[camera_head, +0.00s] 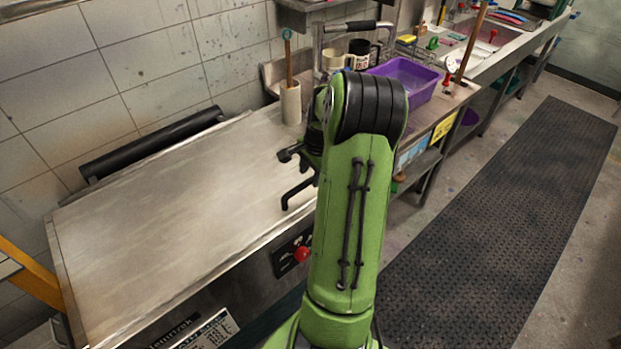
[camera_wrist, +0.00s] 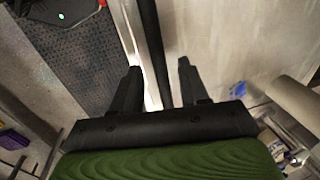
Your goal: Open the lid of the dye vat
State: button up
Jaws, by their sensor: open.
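The dye vat is the long steel unit at left in the head view, with a flat, closed steel lid (camera_head: 175,215). A black bar (camera_head: 150,145) runs along its back edge by the wall. The lid also shows at right in the wrist view (camera_wrist: 215,50). My gripper (camera_head: 285,181) is over the lid's right end near the front, partly hidden by my arm. In the wrist view my gripper (camera_wrist: 158,66) is open, and a long dark bar (camera_wrist: 149,40) runs between its fingers. I cannot tell if they touch it.
A red knob (camera_head: 302,253) is on the vat's front panel. A white holder with a stick (camera_head: 290,103), mugs (camera_head: 336,62) and a purple tub (camera_head: 411,78) stand beyond the lid's right end. A dark floor mat (camera_head: 490,220) lies clear at right.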

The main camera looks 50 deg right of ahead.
jog(key=shift+w+f, duration=0.1)
jog(key=shift+f, duration=0.85)
grip_shut()
